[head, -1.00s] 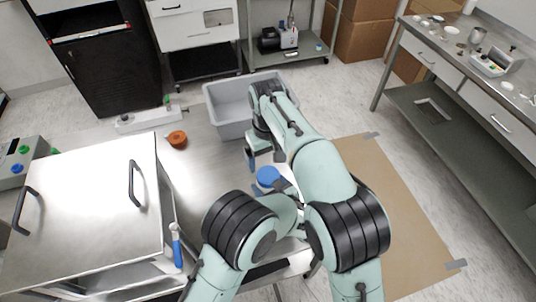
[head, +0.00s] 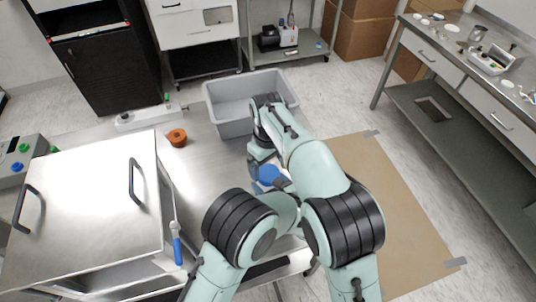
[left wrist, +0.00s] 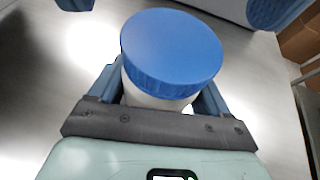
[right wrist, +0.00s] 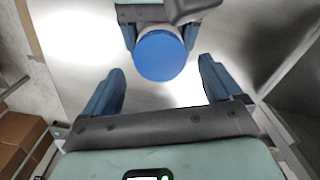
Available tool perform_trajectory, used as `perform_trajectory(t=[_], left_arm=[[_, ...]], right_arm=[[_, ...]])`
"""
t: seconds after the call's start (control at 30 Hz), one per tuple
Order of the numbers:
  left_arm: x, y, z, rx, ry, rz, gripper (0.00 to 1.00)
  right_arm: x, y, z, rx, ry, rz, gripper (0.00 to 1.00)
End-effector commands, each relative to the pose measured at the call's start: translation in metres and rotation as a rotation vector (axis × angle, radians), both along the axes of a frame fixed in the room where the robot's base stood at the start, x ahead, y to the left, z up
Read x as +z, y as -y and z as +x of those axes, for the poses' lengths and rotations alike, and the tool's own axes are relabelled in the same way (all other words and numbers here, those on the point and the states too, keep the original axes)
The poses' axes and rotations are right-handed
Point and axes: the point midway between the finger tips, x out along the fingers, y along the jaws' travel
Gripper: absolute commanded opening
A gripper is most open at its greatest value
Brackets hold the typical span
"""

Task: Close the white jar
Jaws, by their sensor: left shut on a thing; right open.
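The white jar (left wrist: 160,97) has a round blue lid (left wrist: 172,46) on top, and the lid looks slightly tilted in the left wrist view. My left gripper (left wrist: 165,90) is shut on the white jar body below the lid. In the head view the blue lid (head: 269,175) shows between my arms, with the jar mostly hidden. My right gripper (right wrist: 160,80) is open and empty, its fingers pointing toward the lid (right wrist: 160,56) and apart from it. The right gripper in the head view (head: 258,170) is beside the lid.
A grey bin (head: 228,104) stands at the far edge of the metal table (head: 200,165). An orange-brown round object (head: 177,138) lies left of it. A large metal box with handles (head: 85,200) fills the left side. A blue-handled tool (head: 177,245) is at its right edge.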

Motion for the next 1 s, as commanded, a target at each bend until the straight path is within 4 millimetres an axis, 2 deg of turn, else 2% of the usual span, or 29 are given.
perform_trajectory(t=[0.1, 0.23, 0.6, 0.77, 0.8, 1.0], left_arm=[[0.000, 0.000, 0.000, 0.000, 0.001, 0.001, 0.00], [0.000, 0.000, 0.000, 0.000, 0.001, 0.001, 0.00], [0.000, 0.000, 0.000, 0.000, 0.001, 0.001, 0.00], [0.000, 0.000, 0.000, 0.000, 0.001, 0.001, 0.00], [0.000, 0.000, 0.000, 0.000, 0.001, 0.001, 0.00], [0.000, 0.000, 0.000, 0.000, 0.000, 0.000, 0.00]], right_arm=[[-0.017, 0.000, 0.000, 0.001, -0.001, -0.001, 0.92], [-0.028, 0.000, 0.000, 0.000, 0.000, 0.000, 0.92], [-0.032, 0.000, 0.000, -0.001, 0.001, 0.000, 0.92], [-0.032, 0.000, 0.000, -0.001, 0.001, 0.001, 0.40], [-0.032, 0.000, 0.000, 0.000, 0.001, 0.001, 0.34], [-0.032, 0.000, 0.000, -0.007, 0.001, 0.001, 0.33]])
